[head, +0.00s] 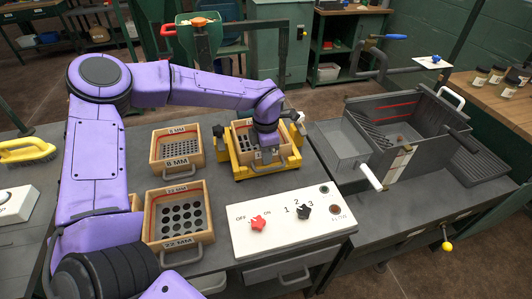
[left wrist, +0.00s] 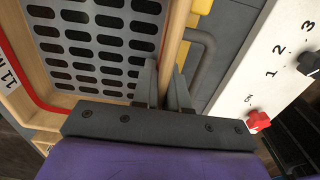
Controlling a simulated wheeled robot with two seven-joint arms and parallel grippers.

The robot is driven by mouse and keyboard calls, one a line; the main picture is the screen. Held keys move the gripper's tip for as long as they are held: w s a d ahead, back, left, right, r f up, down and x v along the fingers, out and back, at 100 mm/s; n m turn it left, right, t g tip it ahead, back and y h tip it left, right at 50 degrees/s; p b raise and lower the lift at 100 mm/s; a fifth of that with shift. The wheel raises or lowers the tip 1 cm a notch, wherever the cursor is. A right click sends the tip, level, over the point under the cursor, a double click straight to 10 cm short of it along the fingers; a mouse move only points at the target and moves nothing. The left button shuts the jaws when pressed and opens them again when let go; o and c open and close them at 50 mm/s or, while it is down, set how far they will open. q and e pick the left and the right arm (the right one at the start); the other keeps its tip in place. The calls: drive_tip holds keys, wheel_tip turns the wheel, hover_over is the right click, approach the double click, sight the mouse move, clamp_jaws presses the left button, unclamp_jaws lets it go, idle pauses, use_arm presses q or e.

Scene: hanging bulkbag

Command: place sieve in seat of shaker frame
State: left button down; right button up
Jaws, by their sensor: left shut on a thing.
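A wooden-walled sieve (head: 243,126) with a grey slotted plate is at the yellow shaker frame (head: 241,174), right of the table's middle. My left gripper (head: 267,146) reaches down over the sieve's near side and is shut on its wall. In the left wrist view the fingers (left wrist: 164,76) straddle the wooden wall, with the slotted plate of the sieve (left wrist: 95,45) on the left. Yellow frame (left wrist: 204,6) shows beyond that wall. The sieve sits within the frame's outline, but I cannot tell whether it rests fully down. My right gripper is not in view.
Two other sieves, an 8 MM one (head: 176,173) and a 22 MM one (head: 178,239), stand left of the frame. A white control panel (head: 285,243) with red and black knobs lies in front. A grey slotted box (head: 412,126) stands at the right.

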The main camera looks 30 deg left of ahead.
use_arm(q)
drive_tip(key=shift+f, duration=0.1)
drive_tip(key=c, duration=1.2)
unclamp_jaws()
drive_tip(key=shift+o, duration=0.2)
wheel_tip(320, 180, up, 12)
drive_tip(key=shift+r, duration=0.2)
